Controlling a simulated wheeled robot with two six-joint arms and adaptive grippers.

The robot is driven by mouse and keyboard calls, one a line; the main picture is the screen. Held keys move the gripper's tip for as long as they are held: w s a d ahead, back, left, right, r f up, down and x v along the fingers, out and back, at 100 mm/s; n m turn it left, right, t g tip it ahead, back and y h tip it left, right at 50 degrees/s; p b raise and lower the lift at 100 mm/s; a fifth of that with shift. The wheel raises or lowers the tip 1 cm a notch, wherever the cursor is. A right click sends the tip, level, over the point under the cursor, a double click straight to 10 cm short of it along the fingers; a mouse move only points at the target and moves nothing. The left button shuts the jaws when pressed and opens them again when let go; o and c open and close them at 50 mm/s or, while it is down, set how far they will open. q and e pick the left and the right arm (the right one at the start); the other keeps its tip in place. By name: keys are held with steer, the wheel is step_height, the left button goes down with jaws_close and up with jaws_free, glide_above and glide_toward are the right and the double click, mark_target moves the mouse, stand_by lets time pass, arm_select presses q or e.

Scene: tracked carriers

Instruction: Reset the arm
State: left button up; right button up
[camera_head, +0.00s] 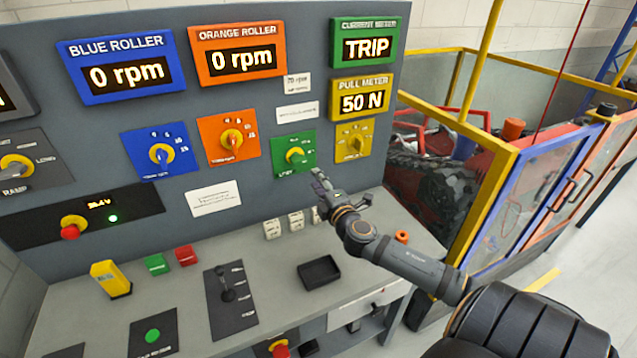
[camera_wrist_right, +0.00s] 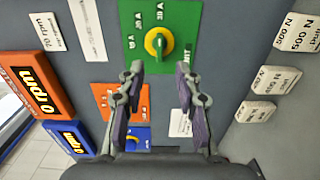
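My right gripper (camera_head: 322,188) reaches in front of the control panel, just below and right of the green dial plate with its yellow knob (camera_head: 294,155). In the right wrist view its two fingers (camera_wrist_right: 158,75) are spread with nothing between them. The yellow-green knob (camera_wrist_right: 158,42) on the green plate (camera_wrist_right: 180,15) lies ahead of the fingertips, and no contact shows. The green current meter (camera_head: 366,48) reads TRIP. My left arm and gripper are not in view.
The blue roller display (camera_head: 125,75) and orange roller display (camera_head: 240,60) read 0 rpm; the yellow pull meter (camera_head: 361,103) reads 50 N. The desk holds a black tray (camera_head: 318,272), small white labelled blocks (camera_head: 296,221) and a lever plate (camera_head: 230,300). A yellow-framed enclosure (camera_head: 485,190) stands right.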

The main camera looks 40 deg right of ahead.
stand_by(0.3)
steer(key=s+a+f+m+g+h, duration=0.1)
steer(key=s+a+f+m+g, duration=0.25)
steer(key=s+f+m, duration=0.2)
steer(key=s+a+f+m+g, duration=0.2)
steer(key=s+f+m+g, duration=0.3)
steer(key=s+f, duration=0.2)
steer(key=s+a+f+m+g+y, duration=0.4)
steer(key=s+a+f+g, duration=0.1)
steer(key=s+a, duration=0.6)
steer(key=s+d+f+g, duration=0.1)
steer(key=s+d+f, duration=0.15)
steer(key=f, duration=1.25)
steer(key=s+d+f+g, duration=0.1)
steer(key=s+f, duration=0.2)
steer(key=f, duration=1.1)
steer(key=s+f, duration=1.3)
steer(key=s, duration=0.4)
steer(key=shift+d+f+g+y, duration=0.2)
steer(key=shift+f+g+y, duration=0.1)
steer(key=shift+f+g, duration=0.1)
steer(key=shift+s, duration=0.1)
